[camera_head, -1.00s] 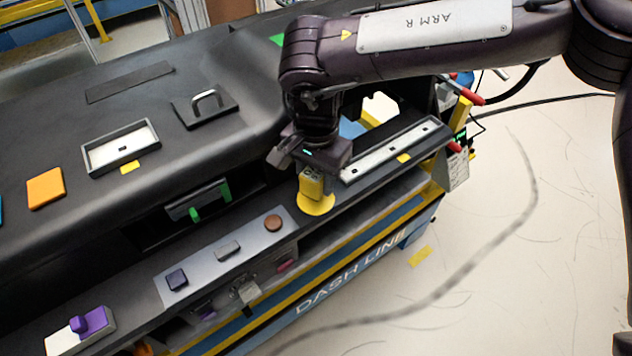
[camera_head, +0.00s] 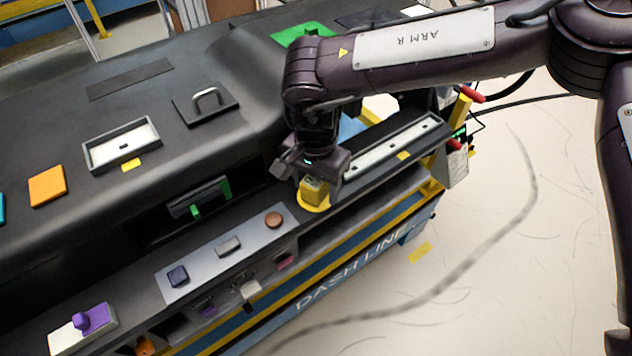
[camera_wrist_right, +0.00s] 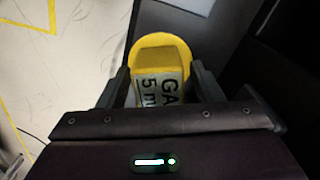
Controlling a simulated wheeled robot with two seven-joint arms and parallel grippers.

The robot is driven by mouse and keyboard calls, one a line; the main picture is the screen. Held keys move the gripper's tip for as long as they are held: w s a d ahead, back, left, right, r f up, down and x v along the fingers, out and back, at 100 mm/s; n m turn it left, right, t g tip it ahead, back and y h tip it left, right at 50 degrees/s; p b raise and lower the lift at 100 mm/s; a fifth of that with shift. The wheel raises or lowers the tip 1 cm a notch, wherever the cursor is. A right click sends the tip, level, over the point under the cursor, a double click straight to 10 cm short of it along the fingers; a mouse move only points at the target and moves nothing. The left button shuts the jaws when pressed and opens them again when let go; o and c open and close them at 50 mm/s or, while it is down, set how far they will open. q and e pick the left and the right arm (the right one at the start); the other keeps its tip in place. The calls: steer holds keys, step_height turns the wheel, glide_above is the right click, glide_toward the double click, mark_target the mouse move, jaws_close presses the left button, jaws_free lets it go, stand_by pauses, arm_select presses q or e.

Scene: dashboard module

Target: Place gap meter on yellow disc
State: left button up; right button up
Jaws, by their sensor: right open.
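The gap meter (camera_head: 313,192) is a small yellow block with a lettered pale face. It stands over the yellow disc (camera_head: 316,209) on the dashboard's front ledge and appears to rest on it. My right gripper (camera_head: 312,177) is directly above, pointing down, and is open. In the right wrist view its fingers (camera_wrist_right: 160,88) lie on either side of the gap meter (camera_wrist_right: 158,62), with the yellow disc (camera_wrist_right: 184,45) showing around the block's far end. The block's underside is hidden. My left gripper is not in view.
A pale slotted strip (camera_head: 395,147) lies right of the gripper. A grey panel (camera_head: 220,250) with several knobs lies to the left on the ledge. A green-marked bracket (camera_head: 199,197) sits in the recess behind. Open floor lies to the right.

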step_height(320, 180, up, 11)
steer(key=b, duration=0.2)
steer(key=shift+b, duration=0.3)
steer(key=shift+r, duration=0.65)
